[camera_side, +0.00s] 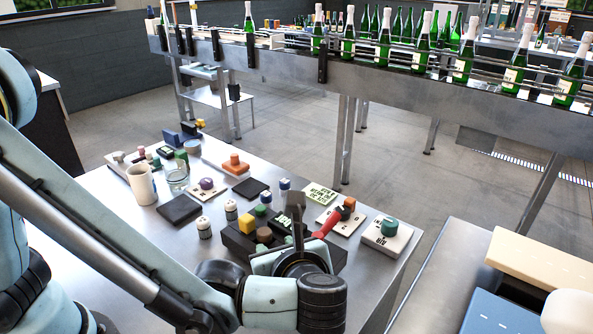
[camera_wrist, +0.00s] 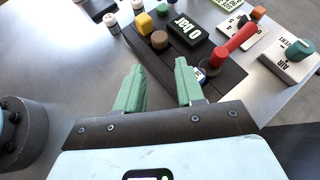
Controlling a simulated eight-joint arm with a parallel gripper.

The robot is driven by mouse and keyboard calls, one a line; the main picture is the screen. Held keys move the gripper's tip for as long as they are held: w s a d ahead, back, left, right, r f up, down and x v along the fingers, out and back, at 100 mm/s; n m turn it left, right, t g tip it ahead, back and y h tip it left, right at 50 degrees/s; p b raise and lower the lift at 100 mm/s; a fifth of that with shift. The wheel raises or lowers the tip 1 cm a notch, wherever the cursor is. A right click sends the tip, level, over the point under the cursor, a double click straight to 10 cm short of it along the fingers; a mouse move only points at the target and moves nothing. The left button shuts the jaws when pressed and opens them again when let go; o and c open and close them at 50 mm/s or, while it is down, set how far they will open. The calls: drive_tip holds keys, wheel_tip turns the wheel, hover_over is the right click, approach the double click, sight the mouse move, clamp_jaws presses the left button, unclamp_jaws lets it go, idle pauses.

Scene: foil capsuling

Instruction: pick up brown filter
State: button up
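The brown filter (camera_wrist: 160,40) is a small round brown piece standing on a dark tray (camera_wrist: 150,66), between a yellow block and a black box labelled "0 bar" in the wrist view. It also shows in the side view (camera_side: 264,235), just left of my wrist. My gripper (camera_wrist: 157,78) is open and empty. Its two green fingers are well apart and point toward the tray, with the brown filter beyond the gap between their tips. In the side view my arm's end hides part of the tray and the fingers are hard to make out.
A white "AIR" block (camera_wrist: 289,62) sits farther right. A mug (camera_side: 141,184) and glass (camera_side: 176,180) stand left.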

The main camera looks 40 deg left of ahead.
sight(264, 233)
drive_tip(key=shift+m, duration=0.4)
drive_tip(key=x, duration=1.1)
drive_tip(key=shift+w+a, duration=0.1)
drive_tip(key=shift+c, duration=0.3)
drive_tip(key=c, duration=0.6)
drive_tip(key=shift+c, duration=0.2)
drive_tip(key=shift+r, duration=0.2)
